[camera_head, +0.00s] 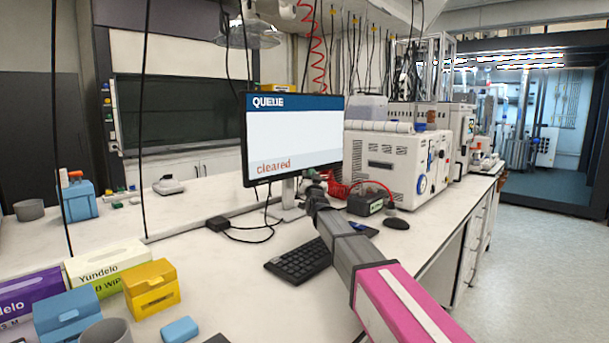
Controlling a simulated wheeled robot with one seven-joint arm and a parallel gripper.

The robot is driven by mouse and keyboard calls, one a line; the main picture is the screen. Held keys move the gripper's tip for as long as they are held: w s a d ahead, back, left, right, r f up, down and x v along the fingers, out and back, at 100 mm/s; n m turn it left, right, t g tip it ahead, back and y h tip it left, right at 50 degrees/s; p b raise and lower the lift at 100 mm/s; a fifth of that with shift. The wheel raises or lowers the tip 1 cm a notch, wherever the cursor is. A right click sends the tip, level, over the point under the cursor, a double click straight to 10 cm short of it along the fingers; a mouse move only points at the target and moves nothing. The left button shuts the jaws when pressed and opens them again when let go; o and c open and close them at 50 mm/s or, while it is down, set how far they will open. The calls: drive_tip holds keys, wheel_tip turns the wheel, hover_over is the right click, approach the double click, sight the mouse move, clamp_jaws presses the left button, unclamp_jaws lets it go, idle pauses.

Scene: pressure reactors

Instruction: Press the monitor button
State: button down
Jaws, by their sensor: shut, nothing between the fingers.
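The monitor (295,130) stands on the white bench on a light stand. Its screen has a blue bar reading "QUEUE" and the red word "cleared" at the lower left. My arm reaches in from the lower right, and my gripper (311,181) is at the monitor's lower right edge, just below the screen. It is small and dark here; it looks shut and empty. I cannot tell whether it touches the monitor. I cannot make out the monitor button; the lower right edge is partly hidden by my gripper.
A black keyboard (298,260) lies left of my arm. A mouse (396,223) and a small dark device (364,204) lie to its right, before a white instrument (388,162). Boxes, including a yellow one (152,289), stand at the front left. Black cables hang at left.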

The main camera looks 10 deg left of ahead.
drive_tip(key=shift+w+a, duration=0.1)
drive_tip(key=shift+w+a, duration=0.15)
drive_tip(key=shift+a, duration=0.1)
idle(0.3)
drive_tip(key=shift+w+a, duration=0.2)
drive_tip(key=shift+a, duration=0.1)
idle(0.7)
idle(0.4)
drive_tip(key=shift+s+d, duration=0.45)
drive_tip(key=shift+d, duration=0.2)
drive_tip(key=shift+d, duration=0.1)
drive_tip(key=shift+s+d, duration=0.7)
drive_tip(key=shift+d, duration=0.35)
drive_tip(key=shift+s+d, duration=0.65)
drive_tip(key=shift+d, duration=0.35)
